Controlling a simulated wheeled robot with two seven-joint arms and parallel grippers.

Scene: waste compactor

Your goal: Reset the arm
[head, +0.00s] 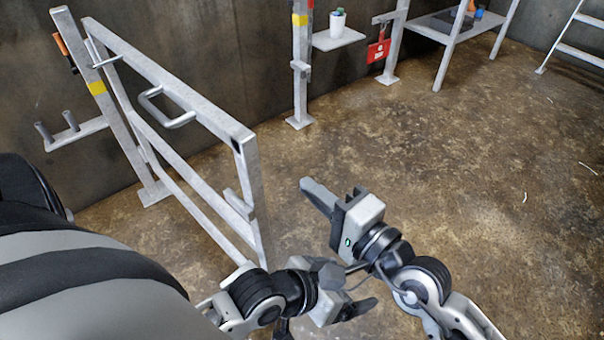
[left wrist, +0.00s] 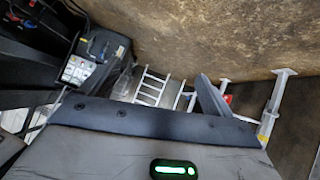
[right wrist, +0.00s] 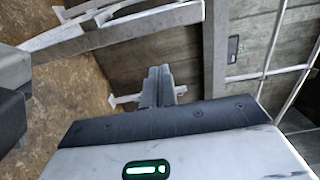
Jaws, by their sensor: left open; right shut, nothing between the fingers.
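My left gripper (head: 354,289) comes in from the left at the bottom of the head view, fingers pointing right. It is open and empty. My right gripper (head: 312,190) comes in from the lower right and points up and to the left, above the left gripper in the picture. Its fingers are shut together with nothing between them; they also show in the right wrist view (right wrist: 157,87). The two arms cross close to each other in the picture; whether they touch I cannot tell.
A grey metal gate (head: 185,97) with a handle (head: 168,120) stands left of my right gripper. Behind are a post (head: 301,90), a small shelf (head: 338,39) with a white cup (head: 337,24), a red tag (head: 378,51) and a ladder (head: 580,52). The brown floor at right is mostly clear.

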